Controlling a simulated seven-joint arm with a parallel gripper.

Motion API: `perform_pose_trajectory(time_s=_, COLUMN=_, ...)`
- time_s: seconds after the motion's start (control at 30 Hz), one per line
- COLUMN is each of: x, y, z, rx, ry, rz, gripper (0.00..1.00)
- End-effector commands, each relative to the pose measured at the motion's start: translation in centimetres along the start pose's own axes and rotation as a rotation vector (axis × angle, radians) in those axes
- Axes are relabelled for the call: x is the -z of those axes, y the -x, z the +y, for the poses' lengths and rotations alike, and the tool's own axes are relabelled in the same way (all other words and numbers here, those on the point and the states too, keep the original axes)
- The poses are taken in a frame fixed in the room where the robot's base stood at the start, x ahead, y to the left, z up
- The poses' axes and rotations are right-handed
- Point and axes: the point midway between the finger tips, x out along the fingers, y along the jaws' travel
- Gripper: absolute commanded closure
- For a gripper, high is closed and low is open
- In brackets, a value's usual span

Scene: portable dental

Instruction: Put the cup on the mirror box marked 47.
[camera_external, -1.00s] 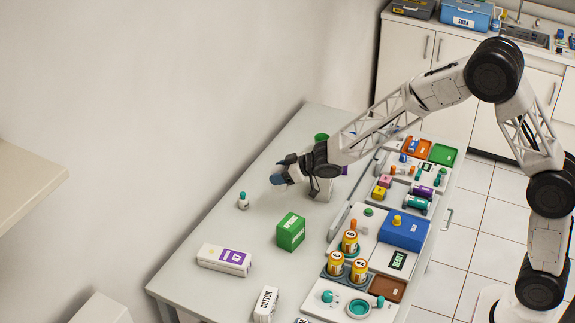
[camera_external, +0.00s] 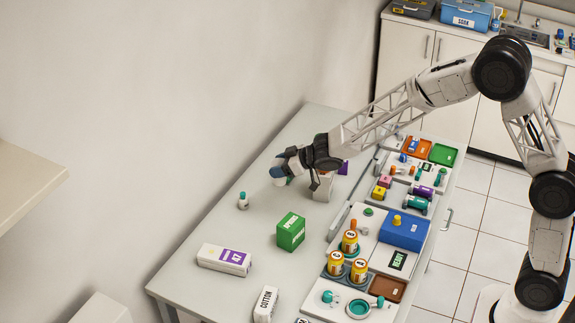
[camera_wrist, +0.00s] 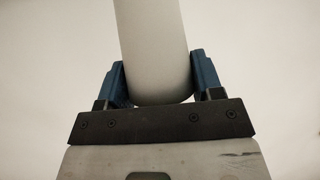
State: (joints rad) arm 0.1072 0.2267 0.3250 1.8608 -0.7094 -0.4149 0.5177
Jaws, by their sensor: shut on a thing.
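My gripper (camera_external: 279,172) is shut on the cup, a plain white round body that fills the space between the blue fingers in the wrist view (camera_wrist: 152,50). In the external view the cup (camera_external: 280,181) shows only partly below the fingers, over the far part of the table. The white mirror box (camera_external: 212,256) with a purple label that seems to read 47 lies at the near left of the table, well apart from my gripper. Its top looks bare.
A small teal-capped bottle (camera_external: 243,201) and a green box (camera_external: 291,231) stand between my gripper and the mirror box. A white box marked COTTON (camera_external: 265,304) is at the near edge. Trays with jars and a blue box (camera_external: 403,231) line the right side.

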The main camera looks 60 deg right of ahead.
Motion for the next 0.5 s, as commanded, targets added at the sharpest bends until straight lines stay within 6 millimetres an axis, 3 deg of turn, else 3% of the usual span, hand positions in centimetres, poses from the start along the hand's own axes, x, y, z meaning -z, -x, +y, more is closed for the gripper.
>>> perform_pose_trajectory(time_s=0.27, x=2.5, y=1.4, z=0.0, rx=0.0, ry=0.001, rz=0.001, gripper=0.62)
perform_pose_trajectory(time_s=0.5, x=2.3, y=1.3, z=-2.2, rx=0.007, ry=0.004, rz=0.004, gripper=0.62)
